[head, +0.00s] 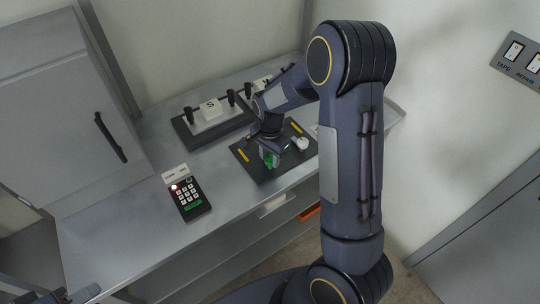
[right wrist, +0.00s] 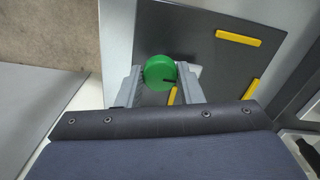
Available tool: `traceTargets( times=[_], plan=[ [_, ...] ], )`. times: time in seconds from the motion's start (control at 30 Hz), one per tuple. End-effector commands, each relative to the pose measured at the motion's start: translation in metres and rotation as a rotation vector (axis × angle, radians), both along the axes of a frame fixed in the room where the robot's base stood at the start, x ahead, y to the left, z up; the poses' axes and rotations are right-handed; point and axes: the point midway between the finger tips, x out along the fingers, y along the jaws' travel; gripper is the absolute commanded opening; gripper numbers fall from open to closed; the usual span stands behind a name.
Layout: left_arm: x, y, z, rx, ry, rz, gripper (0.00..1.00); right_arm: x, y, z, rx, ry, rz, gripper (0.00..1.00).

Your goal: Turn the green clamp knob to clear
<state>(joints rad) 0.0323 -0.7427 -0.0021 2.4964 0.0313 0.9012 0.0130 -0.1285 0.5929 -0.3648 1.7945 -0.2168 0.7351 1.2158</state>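The green clamp knob (head: 269,160) is on the dark plate (head: 250,171) on the bench. In the right wrist view the knob (right wrist: 160,72) is round with a dark pointer mark toward its right side. My right gripper (head: 268,154) is over the plate. Its two grey fingers (right wrist: 159,78) stand on either side of the knob, which fills the gap between them, so it looks shut on the knob. My left gripper (head: 80,295) shows only in part at the bottom left corner, away from the plate; its opening is unclear.
Yellow bars (head: 243,155) and a white round part (head: 302,143) are on the plate. A keypad (head: 190,198) with a red light lies to the left. The front left bench is clear.

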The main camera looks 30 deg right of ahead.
Motion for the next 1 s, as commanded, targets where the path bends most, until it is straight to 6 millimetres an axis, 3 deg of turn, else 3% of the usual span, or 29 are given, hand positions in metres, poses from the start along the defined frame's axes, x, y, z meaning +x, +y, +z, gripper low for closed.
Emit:
traceTargets(
  times=[0.1,0.47,1.0],
  plan=[
    [0.0,0.0,0.0,0.0,0.0,0.0,0.36,0.0,0.0,0.0,0.0,0.0,0.0,0.1],
    [0.0,0.0,-0.004,0.0,0.0,0.0,0.36,0.0,0.0,-0.001,0.001,-0.002,0.067,0.11],
    [0.0,0.0,-0.024,0.0,0.0,0.0,0.36,-0.001,0.0,-0.001,0.002,-0.001,0.517,0.11]
  ],
)
